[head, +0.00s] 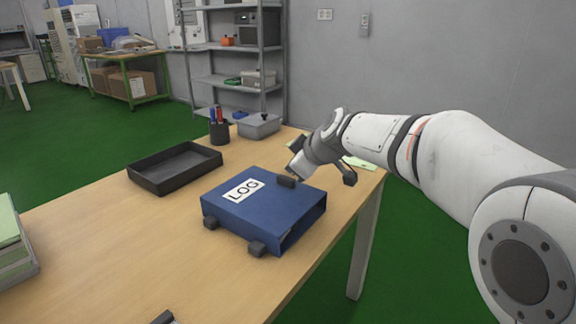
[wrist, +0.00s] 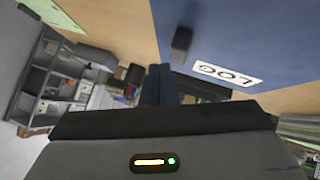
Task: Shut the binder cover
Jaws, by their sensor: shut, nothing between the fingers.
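The blue binder (head: 262,200) lies on the table with its white LOG label facing up. Its cover lies flat over the body, looking closed; the wrist view shows the blue cover (wrist: 240,35) and label too. A dark block (head: 287,181), perhaps a tab, sits on the cover near its far right edge; it also shows in the wrist view (wrist: 181,44). My gripper (head: 296,168) is shut and empty, just above and beside that block at the binder's far side. I cannot tell whether it touches the cover. Its fingers (wrist: 160,85) also show in the wrist view.
Two dark blocks (head: 256,248) (head: 211,222) sit at the binder's near edge. A black tray (head: 175,185), a pen cup (head: 219,132) and a grey bin (head: 258,128) stand behind. The table's left front is mostly clear.

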